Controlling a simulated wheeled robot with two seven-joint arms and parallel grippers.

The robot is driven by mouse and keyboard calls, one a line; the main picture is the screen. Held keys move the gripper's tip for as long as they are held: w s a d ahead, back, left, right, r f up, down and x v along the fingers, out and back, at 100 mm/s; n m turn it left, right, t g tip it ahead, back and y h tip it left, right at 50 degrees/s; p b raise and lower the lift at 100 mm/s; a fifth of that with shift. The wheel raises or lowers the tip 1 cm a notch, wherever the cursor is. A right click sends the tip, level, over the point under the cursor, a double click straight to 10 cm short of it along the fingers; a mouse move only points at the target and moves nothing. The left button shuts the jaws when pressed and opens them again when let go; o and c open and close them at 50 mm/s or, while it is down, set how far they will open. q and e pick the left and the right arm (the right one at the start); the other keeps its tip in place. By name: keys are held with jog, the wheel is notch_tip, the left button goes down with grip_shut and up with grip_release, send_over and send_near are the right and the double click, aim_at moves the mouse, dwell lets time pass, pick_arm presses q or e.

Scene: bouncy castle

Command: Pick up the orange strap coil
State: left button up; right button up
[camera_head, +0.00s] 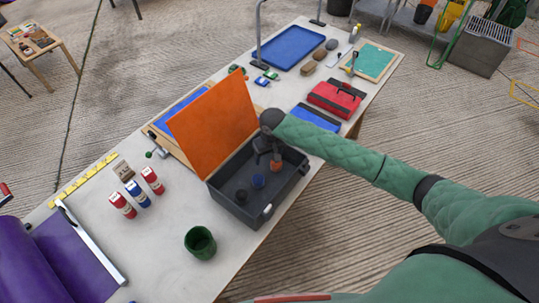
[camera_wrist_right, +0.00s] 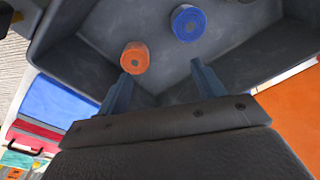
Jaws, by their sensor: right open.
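The orange strap coil (camera_head: 276,167) stands inside a dark grey box (camera_head: 240,213) with its orange lid (camera_head: 214,122) raised. In the right wrist view the orange coil (camera_wrist_right: 134,58) is beyond the tip of the left-hand finger, apart from both fingers as far as I can see. A blue coil (camera_head: 258,181) and a dark coil (camera_head: 241,195) stand beside it in a row. My right gripper (camera_head: 267,155) is over the box, close to the orange coil. Its fingers (camera_wrist_right: 160,82) are spread in the wrist view, with only box floor between them. My left gripper is not in view.
The box walls and upright lid surround the coils. Red and blue cans (camera_head: 137,194) and a green cup (camera_head: 200,243) stand on the table left of the box. Bare tabletop lies around the cup.

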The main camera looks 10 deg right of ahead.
aim_at(276, 163)
jog(key=shift+g+h, duration=0.4)
jog(key=shift+h, duration=0.1)
jog(key=d, duration=0.1)
jog(key=w+d, duration=0.1)
jog(key=d, duration=0.1)
jog(key=shift+w+d+r, duration=0.1)
jog(key=shift+w+d, duration=0.2)
jog(key=shift+d, duration=0.05)
jog(key=shift+f, duration=0.25)
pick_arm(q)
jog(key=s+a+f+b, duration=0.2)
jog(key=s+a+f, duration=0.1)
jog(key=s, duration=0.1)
pick_arm(e)
notch_tip(276, 163, down, 2)
jog(key=shift+w+f, duration=0.1)
jog(key=shift+f+b, duration=0.3)
jog(key=shift+f, duration=0.2)
jog(key=shift+f+b, duration=1.8)
jog(key=shift+b, duration=0.05)
jog(key=shift+f, duration=0.15)
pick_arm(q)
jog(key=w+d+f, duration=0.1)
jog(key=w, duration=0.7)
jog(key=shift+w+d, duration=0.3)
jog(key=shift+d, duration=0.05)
